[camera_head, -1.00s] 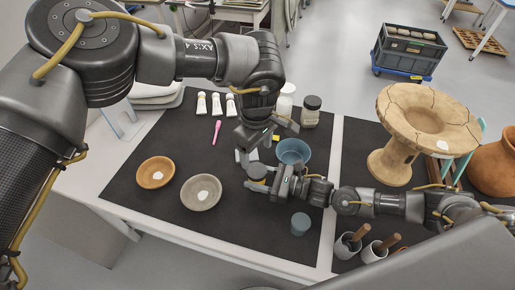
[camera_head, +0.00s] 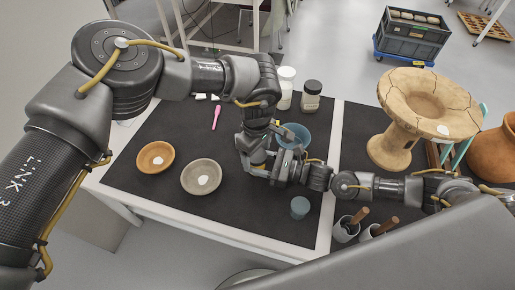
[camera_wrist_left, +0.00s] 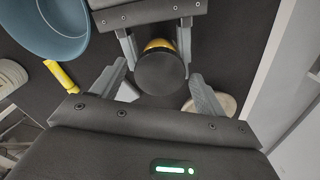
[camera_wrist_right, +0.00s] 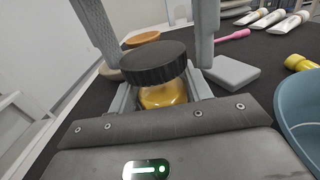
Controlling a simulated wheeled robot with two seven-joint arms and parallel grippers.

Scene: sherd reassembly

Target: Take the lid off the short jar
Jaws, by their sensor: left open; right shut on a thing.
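The short jar has amber contents and a dark ribbed lid. In the right wrist view its body (camera_wrist_right: 163,96) is between the fingers of my right gripper (camera_wrist_right: 160,92), which is shut on it. The lid (camera_wrist_right: 153,62) sits on top of the jar. It also shows in the left wrist view (camera_wrist_left: 161,72). My left gripper (camera_wrist_left: 155,88) is open, pointing down over the jar, with one finger on each side of the lid and gaps visible. In the head view the two grippers meet over the mat, my left (camera_head: 256,150) above, and mostly hide the jar.
A blue bowl (camera_head: 297,131) stands close to the right of the grippers. A grey block (camera_wrist_right: 232,73) and a yellow tube (camera_wrist_right: 300,62) lie nearby. Brown (camera_head: 155,157) and grey (camera_head: 201,177) bowls are to the left. Two taller jars (camera_head: 286,88) (camera_head: 311,97) stand behind.

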